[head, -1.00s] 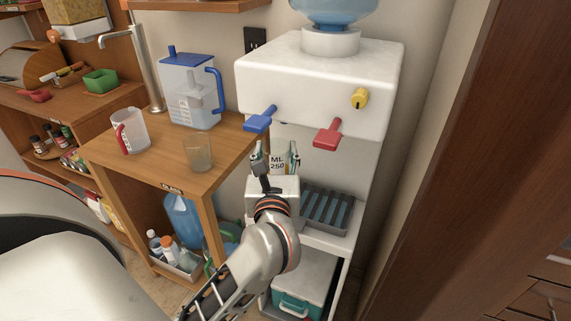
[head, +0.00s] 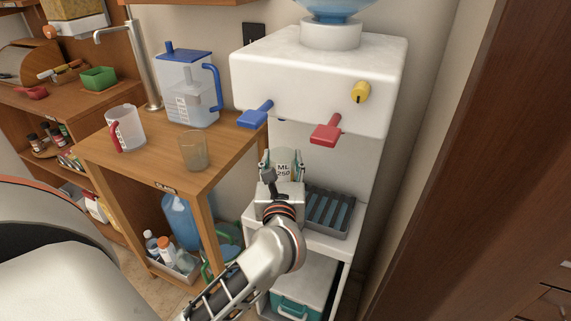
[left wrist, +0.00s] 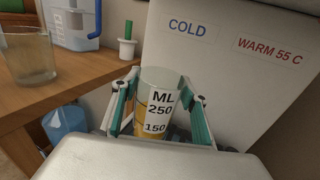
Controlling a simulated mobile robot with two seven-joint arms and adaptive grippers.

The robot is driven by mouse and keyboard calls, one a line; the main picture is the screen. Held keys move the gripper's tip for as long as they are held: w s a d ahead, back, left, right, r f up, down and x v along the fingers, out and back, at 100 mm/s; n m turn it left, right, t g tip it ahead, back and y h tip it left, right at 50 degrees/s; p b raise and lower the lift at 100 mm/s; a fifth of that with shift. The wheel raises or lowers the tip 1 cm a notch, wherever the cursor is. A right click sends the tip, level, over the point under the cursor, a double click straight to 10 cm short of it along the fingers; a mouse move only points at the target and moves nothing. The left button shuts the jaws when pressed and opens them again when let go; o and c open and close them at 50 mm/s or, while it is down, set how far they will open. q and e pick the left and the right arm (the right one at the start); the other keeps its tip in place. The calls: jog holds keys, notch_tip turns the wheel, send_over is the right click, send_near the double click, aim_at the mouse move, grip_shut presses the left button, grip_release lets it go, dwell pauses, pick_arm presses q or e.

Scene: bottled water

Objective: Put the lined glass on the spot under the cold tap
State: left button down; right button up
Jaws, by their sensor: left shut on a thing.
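My left gripper (head: 281,163) is shut on the lined glass (head: 284,168), a clear glass with a white label reading ML, 250 and 150. In the left wrist view the fingers (left wrist: 160,105) flank the glass (left wrist: 160,98), which is upright with a yellow-orange lower part. The white dispenser (head: 315,78) has a blue tap lever (head: 255,115) and a red one (head: 327,130). The COLD label (left wrist: 194,27) is left of the WARM 55 C label. The glass is lower than the levers, in front of the dispenser's recess. Its base and the spot under the cold tap are hidden.
A grilled drip tray (head: 332,210) lies right of my gripper. Left, a wooden table (head: 140,160) holds a plain glass (head: 193,152), a red-handled jug (head: 126,130) and a blue-lidded pitcher (head: 188,95). A yellow knob (head: 360,92) sticks out of the dispenser.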

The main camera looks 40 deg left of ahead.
pick_arm(q)
jog(key=shift+w+f, duration=0.1)
jog(key=shift+f, duration=0.45)
jog(key=shift+r, duration=0.15)
pick_arm(e)
jog(key=shift+w+r, duration=0.35)
jog(key=shift+w, duration=0.1)
pick_arm(q)
jog(key=shift+f, duration=0.2)
jog(key=c, duration=1.1)
grip_release()
pick_arm(e)
jog(key=shift+s+f, duration=0.15)
jog(key=shift+f, duration=0.05)
jog(key=shift+s, duration=0.1)
